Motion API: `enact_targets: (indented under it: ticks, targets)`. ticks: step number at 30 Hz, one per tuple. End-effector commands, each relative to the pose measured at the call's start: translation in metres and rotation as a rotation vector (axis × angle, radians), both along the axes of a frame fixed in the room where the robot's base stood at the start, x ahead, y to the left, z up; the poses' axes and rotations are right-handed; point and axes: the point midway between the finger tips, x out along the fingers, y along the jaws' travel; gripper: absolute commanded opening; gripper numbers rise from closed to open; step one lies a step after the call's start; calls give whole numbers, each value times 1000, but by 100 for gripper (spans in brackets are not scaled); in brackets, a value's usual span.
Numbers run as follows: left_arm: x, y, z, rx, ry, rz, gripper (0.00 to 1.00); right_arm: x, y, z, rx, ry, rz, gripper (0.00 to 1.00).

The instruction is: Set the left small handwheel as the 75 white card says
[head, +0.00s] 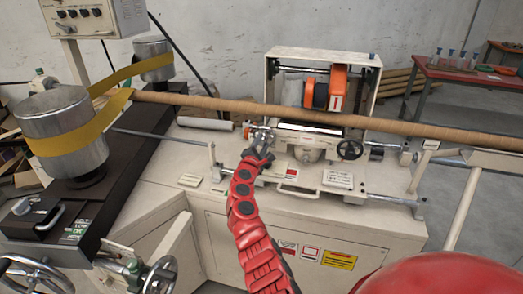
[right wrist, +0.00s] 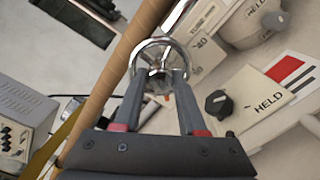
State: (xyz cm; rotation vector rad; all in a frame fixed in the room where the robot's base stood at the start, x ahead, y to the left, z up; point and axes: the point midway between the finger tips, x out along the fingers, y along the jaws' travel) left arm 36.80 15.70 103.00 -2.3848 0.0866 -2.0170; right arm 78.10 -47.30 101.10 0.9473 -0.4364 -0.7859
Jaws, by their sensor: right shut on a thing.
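The left small handwheel (head: 264,133) is a chrome wheel at the left front of the winding head. It also shows in the right wrist view (right wrist: 158,43), with its rim and spokes clear. My right gripper (head: 258,149) is shut on it; in the right wrist view its two fingers (right wrist: 160,82) reach into the wheel from below. A white card with small print (head: 338,179) lies on the machine top to the right; its text is too small to read. My left gripper is not in view.
A brown tube (head: 420,131) runs across just behind the wheel. A black handwheel (head: 350,150) is to the right. An orange unit (head: 338,84) stands in the frame behind. In the right wrist view, a black knob (right wrist: 218,103) sits beside a "HELD" label (right wrist: 270,103).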

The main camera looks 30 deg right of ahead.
Motion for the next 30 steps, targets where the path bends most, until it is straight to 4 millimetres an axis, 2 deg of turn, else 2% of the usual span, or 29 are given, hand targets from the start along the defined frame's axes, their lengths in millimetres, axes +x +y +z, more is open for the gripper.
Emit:
enact_targets:
  ticks: [1, 3, 12, 30]
  targets:
    - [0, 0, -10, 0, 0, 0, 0, 0, 0, -5, 26, -32, 2, 0]
    - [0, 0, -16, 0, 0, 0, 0, 0, 0, -6, 62, -73, 0, 0]
    - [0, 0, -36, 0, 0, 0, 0, 0, 0, -4, 183, -213, -1, 0]
    - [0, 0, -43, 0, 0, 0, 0, 0, -1, -1, 238, -277, -2, 0]
